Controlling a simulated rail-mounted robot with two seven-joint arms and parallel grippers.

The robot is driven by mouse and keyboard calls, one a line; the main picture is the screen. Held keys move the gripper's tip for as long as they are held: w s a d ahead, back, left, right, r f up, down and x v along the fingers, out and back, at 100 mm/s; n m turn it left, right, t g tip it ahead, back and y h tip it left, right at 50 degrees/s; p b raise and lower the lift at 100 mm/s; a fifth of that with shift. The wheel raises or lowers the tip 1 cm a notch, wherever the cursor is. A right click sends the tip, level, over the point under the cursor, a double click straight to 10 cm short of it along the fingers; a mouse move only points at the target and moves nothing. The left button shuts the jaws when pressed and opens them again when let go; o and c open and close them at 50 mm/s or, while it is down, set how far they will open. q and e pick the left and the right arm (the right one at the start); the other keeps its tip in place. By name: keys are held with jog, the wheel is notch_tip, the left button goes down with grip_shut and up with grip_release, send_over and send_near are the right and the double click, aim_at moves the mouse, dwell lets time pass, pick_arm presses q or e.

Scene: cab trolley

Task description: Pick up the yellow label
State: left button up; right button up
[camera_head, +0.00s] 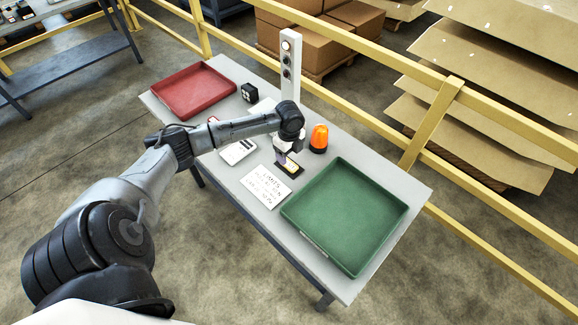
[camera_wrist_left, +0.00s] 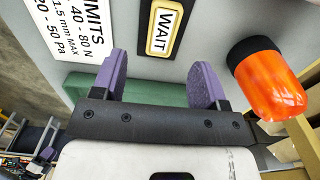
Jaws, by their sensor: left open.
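The yellow label (camera_wrist_left: 163,29) reads "WAIT" in the left wrist view, a pale plate in a yellow border on a dark backing. In the head view the label (camera_head: 293,168) lies on the grey table, partly hidden by my gripper. My left gripper (camera_head: 284,157) is over the table just beside it. In the wrist view the purple fingers of my left gripper (camera_wrist_left: 160,75) are apart with nothing between them. The label lies beyond the fingertips, roughly centred between them, and is not gripped.
An orange beacon (camera_head: 319,138) stands close to the label. A green tray (camera_head: 345,213) and a printed limits sheet (camera_head: 266,187) are near it. A red tray (camera_head: 194,90), a dark cube (camera_head: 248,93) and a button post (camera_head: 290,65) stand farther back. Yellow rails (camera_head: 440,108) run behind the table.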

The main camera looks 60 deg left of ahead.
aim_at(290, 165)
pick_arm(q)
jog(key=shift+w+f+b, duration=0.1)
jog(key=shift+f+b, duration=0.35)
jog(key=shift+f, duration=2.55)
jog(key=shift+d, duration=0.1)
jog(key=shift+c, duration=0.5)
jog(key=c, duration=0.9)
